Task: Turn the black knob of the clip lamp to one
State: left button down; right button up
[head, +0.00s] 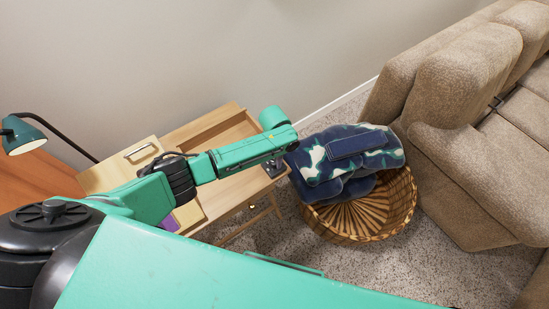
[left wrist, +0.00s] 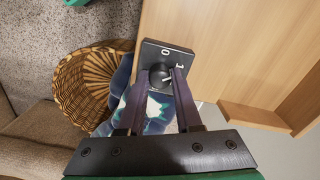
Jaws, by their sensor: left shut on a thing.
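The black knob (left wrist: 160,75) sits on a small black plate (left wrist: 152,49) marked 0 and 1, at the edge of the wooden table. A pale mark shows on the knob's right side, toward the 1. My left gripper (left wrist: 157,79) is shut on the knob, with one dark finger on each side of it. In the head view my left gripper (head: 276,166) is at the table's right end, and the arm hides most of the knob there. A green lamp shade (head: 22,134) shows at far left; its link to the knob cannot be told. My right gripper is not in view.
A brown sofa (head: 480,170) fills the right side. Carpet is clear in front.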

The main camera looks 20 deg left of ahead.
aim_at(274, 162)
pick_arm(q)
jog(key=shift+m, duration=0.5)
jog(key=c, duration=0.6)
grip_release()
notch_tip(274, 162, up, 15)
jog(key=p, duration=0.1)
jog(key=shift+f, duration=0.15)
